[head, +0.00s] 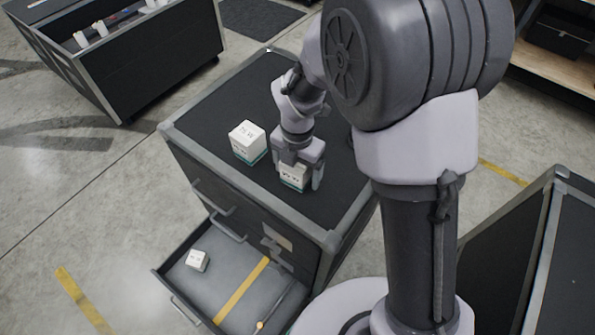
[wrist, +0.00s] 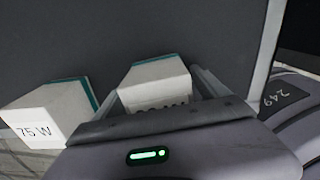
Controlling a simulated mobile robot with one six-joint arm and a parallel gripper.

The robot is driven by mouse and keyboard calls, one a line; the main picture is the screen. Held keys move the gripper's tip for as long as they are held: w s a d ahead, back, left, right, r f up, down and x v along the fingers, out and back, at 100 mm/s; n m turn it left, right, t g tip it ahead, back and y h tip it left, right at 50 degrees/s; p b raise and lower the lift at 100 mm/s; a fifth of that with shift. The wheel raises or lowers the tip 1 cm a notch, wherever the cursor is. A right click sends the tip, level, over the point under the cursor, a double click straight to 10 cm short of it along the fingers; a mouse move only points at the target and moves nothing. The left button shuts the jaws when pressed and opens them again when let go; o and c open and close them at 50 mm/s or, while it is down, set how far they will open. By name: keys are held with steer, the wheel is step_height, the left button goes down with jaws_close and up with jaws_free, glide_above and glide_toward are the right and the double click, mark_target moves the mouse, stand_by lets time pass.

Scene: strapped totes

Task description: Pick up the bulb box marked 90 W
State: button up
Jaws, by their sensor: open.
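A white and teal bulb box (head: 292,178) stands on the dark top of the drawer cabinet. Its label looks like 90 W but is small in the head view. In the wrist view this box (wrist: 155,80) sits between the fingers, with its label partly hidden by my gripper's body. My gripper (head: 298,176) is open, pointing down, with its fingers on either side of that box. Whether they touch it I cannot tell. A second white and teal box (head: 247,141), marked 75 W in the wrist view (wrist: 48,115), stands just to the left.
The cabinet's (head: 205,108) lower drawer (head: 225,285) is open, holding a small white box (head: 197,260) with an unreadable label, a yellow strip and a thin tool. Another dark cabinet (head: 540,250) stands at the right. An open bin (head: 140,60) is at the back left.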

steer(key=shift+r, duration=0.15)
steer(key=shift+c, duration=1.1)
steer(key=c, duration=1.3)
